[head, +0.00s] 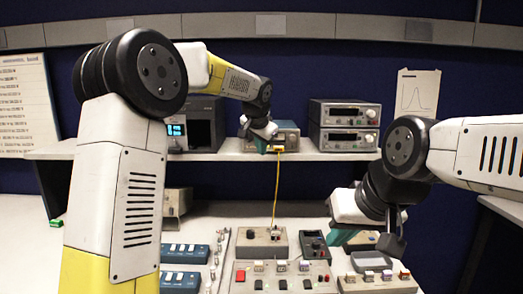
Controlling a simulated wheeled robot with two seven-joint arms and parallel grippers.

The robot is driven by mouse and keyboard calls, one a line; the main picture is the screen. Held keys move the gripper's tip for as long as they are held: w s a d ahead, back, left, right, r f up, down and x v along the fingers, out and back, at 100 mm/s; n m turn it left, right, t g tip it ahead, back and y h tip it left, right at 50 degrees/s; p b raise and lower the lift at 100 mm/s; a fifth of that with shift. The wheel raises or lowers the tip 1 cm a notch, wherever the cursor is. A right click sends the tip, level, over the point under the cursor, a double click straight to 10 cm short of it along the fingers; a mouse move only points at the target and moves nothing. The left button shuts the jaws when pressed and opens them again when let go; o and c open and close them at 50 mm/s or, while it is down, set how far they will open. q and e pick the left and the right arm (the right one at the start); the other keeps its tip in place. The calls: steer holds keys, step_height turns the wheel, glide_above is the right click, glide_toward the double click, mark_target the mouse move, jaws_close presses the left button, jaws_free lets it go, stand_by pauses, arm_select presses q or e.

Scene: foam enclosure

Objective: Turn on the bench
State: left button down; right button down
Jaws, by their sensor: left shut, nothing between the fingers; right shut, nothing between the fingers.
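The bench (300,211) carries a grey panel (240,285) with a row of small switches, black rockers and a red part at the front centre. A control box (252,241) stands behind it, joined by a yellow cable (277,185) to an instrument (287,129) on the shelf. My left gripper (262,147) is shut and empty at the front of that instrument; whether it touches is unclear. My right gripper (340,238) is shut and empty above the right side of the bench, near a small black meter (316,245). My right wrist partly hides its fingers.
Two stacked instruments (345,127) and a dark unit with a lit display (175,130) stand on the shelf (225,155). Blue boxes (184,254) lie front left. A panel with coloured switches (378,286) is front right. My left arm hides part of the left side.

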arm_select(q)
steer(key=shift+s+r, duration=0.15)
steer(key=shift+s, duration=1.05)
steer(key=shift+s+r, duration=0.15)
steer(key=shift+s, duration=1.05)
steer(key=s+a+r+n, duration=0.1)
steer(key=s+a+n, duration=0.1)
steer(key=s+a, duration=0.5)
steer(key=s+a+f+n, duration=0.2)
steer(key=s, duration=0.7)
steer(key=s+a+f+n+g, duration=0.1)
steer(key=s+a+f+n, duration=0.1)
steer(key=s, duration=0.7)
steer(key=s+a+f+n+h, duration=0.1)
steer(key=s+a+f, duration=0.2)
steer(key=s, duration=0.5)
steer(key=shift+s+f+n, duration=0.4)
steer(key=shift+f, duration=0.1)
